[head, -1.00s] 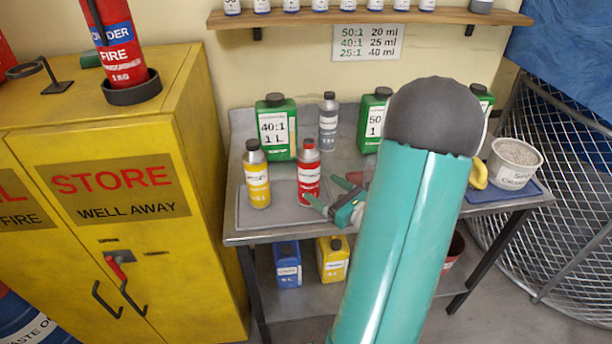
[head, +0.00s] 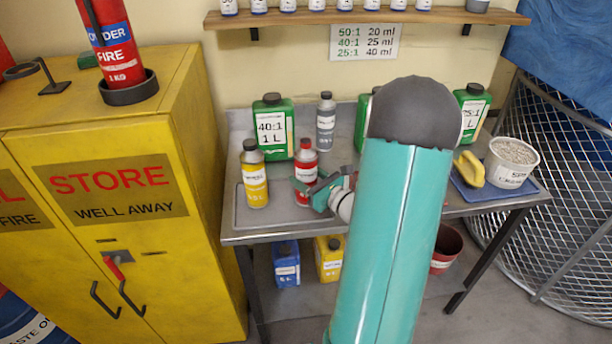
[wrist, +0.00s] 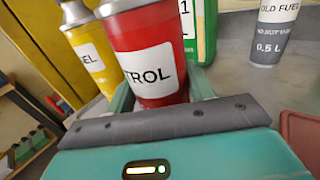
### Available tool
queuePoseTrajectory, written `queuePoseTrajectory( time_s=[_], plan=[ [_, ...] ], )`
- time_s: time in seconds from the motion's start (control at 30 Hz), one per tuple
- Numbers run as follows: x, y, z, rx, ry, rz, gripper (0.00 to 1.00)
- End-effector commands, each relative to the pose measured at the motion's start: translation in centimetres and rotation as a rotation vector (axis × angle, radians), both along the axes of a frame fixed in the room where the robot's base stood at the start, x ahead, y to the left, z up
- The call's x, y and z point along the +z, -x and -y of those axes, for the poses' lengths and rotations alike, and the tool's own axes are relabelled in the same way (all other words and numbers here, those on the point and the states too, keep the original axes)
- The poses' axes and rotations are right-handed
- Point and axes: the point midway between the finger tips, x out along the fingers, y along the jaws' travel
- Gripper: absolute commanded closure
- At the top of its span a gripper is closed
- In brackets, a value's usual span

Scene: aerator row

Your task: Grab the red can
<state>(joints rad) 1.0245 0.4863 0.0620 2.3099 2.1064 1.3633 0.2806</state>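In the wrist view the red can (wrist: 148,58) fills the space between the two teal fingers, one on each side. The fingers look spread around it; a firm grip is not visible.
A yellow can (head: 255,180) stands close left of the red one. A grey bottle (head: 326,125) and a green jug (head: 273,130) are behind. A yellow-handled item (head: 469,170) and a white tub (head: 511,163) sit at the right. The yellow cabinet (head: 120,200) borders the left.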

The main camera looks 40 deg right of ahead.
Motion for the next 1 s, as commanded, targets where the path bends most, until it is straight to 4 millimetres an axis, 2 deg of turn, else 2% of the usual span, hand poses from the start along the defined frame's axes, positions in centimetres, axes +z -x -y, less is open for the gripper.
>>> queuePoseTrajectory(
  time_s=[0.03,0.07,0.1,0.57,0.9,1.0],
  plan=[
    [0.0,0.0,0.0,0.0,0.0,0.0,0.66],
    [0.0,0.0,0.0,0.0,0.0,0.0,0.72],
    [0.0,0.0,0.0,0.0,0.0,0.001,0.73],
    [0.5,0.0,0.0,0.0,0.001,0.001,0.73],
    [3.1,0.0,0.0,0.0,0.003,0.002,0.73],
    [4.0,0.7,-0.1,-0.002,0.004,0.002,0.73]
  ],
)
